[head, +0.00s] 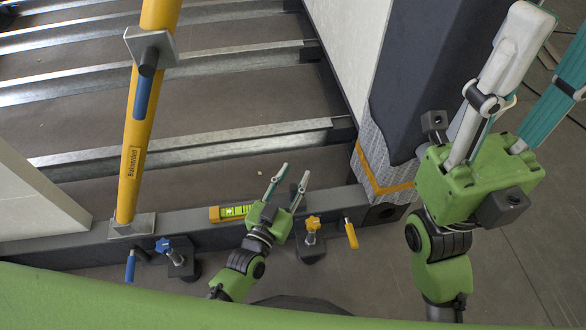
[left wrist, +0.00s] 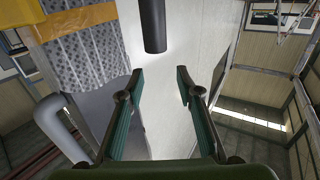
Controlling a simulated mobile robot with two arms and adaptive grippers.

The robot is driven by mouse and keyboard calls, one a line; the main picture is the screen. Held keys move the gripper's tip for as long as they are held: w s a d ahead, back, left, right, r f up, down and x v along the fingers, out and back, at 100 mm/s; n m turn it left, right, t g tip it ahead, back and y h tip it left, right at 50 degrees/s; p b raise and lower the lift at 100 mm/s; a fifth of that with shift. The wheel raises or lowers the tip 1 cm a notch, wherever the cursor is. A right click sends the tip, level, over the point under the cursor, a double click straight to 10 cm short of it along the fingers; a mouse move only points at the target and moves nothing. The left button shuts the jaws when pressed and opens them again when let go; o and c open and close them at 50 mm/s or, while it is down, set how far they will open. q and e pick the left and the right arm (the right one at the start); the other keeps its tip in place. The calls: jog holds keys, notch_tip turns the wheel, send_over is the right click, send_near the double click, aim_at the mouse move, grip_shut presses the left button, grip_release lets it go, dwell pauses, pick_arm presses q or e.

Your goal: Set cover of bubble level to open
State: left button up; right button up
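The bubble level (head: 232,212) is a small yellow bar with a bright green part, lying on the dark beam of the frame. It is too small to tell how its cover stands. My left gripper (head: 295,170) is just right of the level, its palm close to the level's right end; I cannot tell whether they touch. Its fingers point up and away, apart and empty. The left wrist view shows the same fingers (left wrist: 160,72) open with nothing between them; the level is not in that view. My right gripper (head: 558,38) is high at the right, fingers apart and empty, one fingertip cut off.
A yellow post (head: 140,150) with a blue handle stands left of the level. On and below the beam are a blue knob (head: 163,246), an orange knob (head: 313,223), a yellow handle (head: 351,235) and a blue handle (head: 130,266). A dark padded column (head: 415,80) rises at right.

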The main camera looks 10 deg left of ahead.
pick_arm(q)
jog(key=shift+r, duration=1.9)
